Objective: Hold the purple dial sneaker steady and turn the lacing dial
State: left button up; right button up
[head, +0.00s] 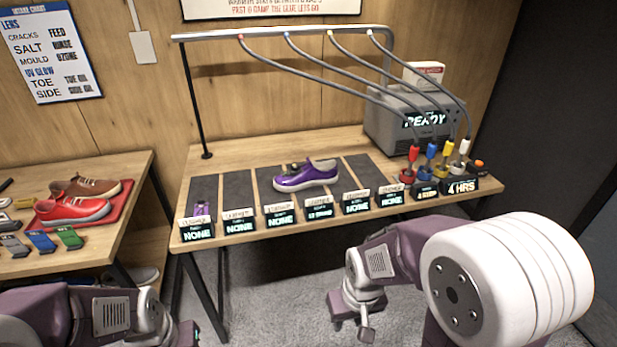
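The purple sneaker (307,178) with a pale sole lies on a dark strip in the middle of the wooden bench, its toe to the left. A small dark round part shows at its laces, too small to make out as the dial. My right gripper (357,318) hangs over the grey floor in front of the bench, well apart from the sneaker; its finger opening is not clear. My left arm is at the lower left, and its gripper (187,335) is partly cut off by the bottom edge. Neither gripper touches the sneaker.
Small display signs (280,221) line the bench's front edge. A grey machine (385,125) reading READY and several coloured cabled plugs stand at the right. A small purple item (202,209) lies at the left. A side table holds red (72,209) and brown shoes.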

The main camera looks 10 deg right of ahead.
aim_at(295, 166)
jog(key=i+l, duration=1.05)
